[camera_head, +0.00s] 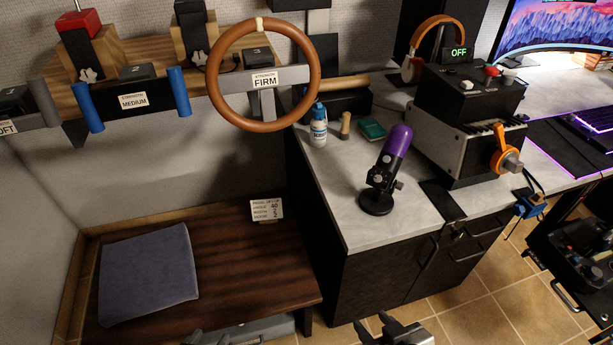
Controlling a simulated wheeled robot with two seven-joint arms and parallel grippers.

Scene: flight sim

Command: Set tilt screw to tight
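No part is labelled as the tilt screw. A purple microphone (397,140) stands tilted on a black stand (378,200) on the desk, with small knobs at its joint (398,185) that may include it. My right gripper (373,322) is at the bottom edge, in front of and below the desk, well apart from the microphone. Its fingers are spread with nothing between them. My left gripper (208,338) barely shows at the bottom edge, by the bench front. Most of it is cut off, so its opening is unclear.
The desk (345,225) also holds a white-and-blue bottle (318,128) and a black control box (470,95) with an orange clamp (502,150). A dark wooden bench (235,265) with a blue cushion (148,273) is at left. An orange wheel (316,75) hangs above.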

